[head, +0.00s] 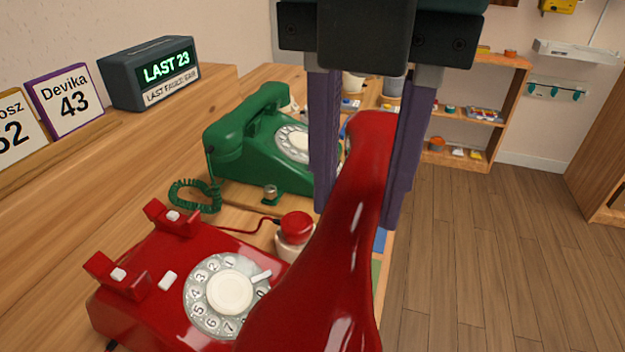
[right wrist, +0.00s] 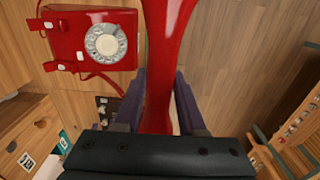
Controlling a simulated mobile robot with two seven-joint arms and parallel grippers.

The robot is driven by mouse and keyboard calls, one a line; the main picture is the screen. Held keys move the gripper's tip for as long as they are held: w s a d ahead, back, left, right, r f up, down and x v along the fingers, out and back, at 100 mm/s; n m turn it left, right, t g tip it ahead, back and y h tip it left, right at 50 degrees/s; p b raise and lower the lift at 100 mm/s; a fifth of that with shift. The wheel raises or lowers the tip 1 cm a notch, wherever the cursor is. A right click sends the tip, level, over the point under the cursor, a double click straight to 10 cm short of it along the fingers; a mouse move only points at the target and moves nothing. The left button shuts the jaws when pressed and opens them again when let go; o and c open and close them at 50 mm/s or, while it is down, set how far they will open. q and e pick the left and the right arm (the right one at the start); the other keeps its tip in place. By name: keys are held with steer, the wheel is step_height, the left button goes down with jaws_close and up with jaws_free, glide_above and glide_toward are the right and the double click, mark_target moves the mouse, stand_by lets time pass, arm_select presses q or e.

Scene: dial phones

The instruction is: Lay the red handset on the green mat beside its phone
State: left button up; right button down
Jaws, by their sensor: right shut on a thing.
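My right gripper (head: 357,212) comes down from the top of the head view and is shut on the red handset (head: 335,270). The handset is held lengthwise, its near end large at the bottom of the picture. In the right wrist view the handset (right wrist: 165,45) runs up between the two purple fingers. The red phone (head: 150,270) stands on the wooden desk left of the handset, its cradle empty. It also shows in the right wrist view (right wrist: 68,42). A thin green strip, perhaps the green mat (head: 377,273), shows right of the handset; the rest is hidden.
A green phone (head: 245,150) with its handset on stands behind the red one. A red-topped white object (head: 295,232) stands between them. A display box (head: 152,73) and name cards (head: 65,100) line the left ledge. Open floor (head: 490,250) lies right of the desk.

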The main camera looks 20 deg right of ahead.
arm_select(q)
steer(key=b+x, duration=0.3)
steer(key=shift+s+a+f, duration=0.1)
steer(key=shift+a+f, duration=0.05)
steer(key=shift+a, duration=0.25)
arm_select(e)
steer(key=f, duration=1.4)
steer(key=shift+w+a+f, duration=0.15)
steer(key=shift+w+f, duration=0.05)
steer(key=shift+f, duration=0.2)
arm_select(q)
steer(key=shift+f+b, duration=0.6)
steer(key=shift+b, duration=0.1)
arm_select(e)
step_height(320, 180, down, 4)
steer(key=shift+f, duration=0.15)
arm_select(q)
steer(key=shift+d, duration=0.1)
arm_select(e)
steer(key=shift+f, duration=0.1)
steer(key=c, duration=0.5)
jaws_free()
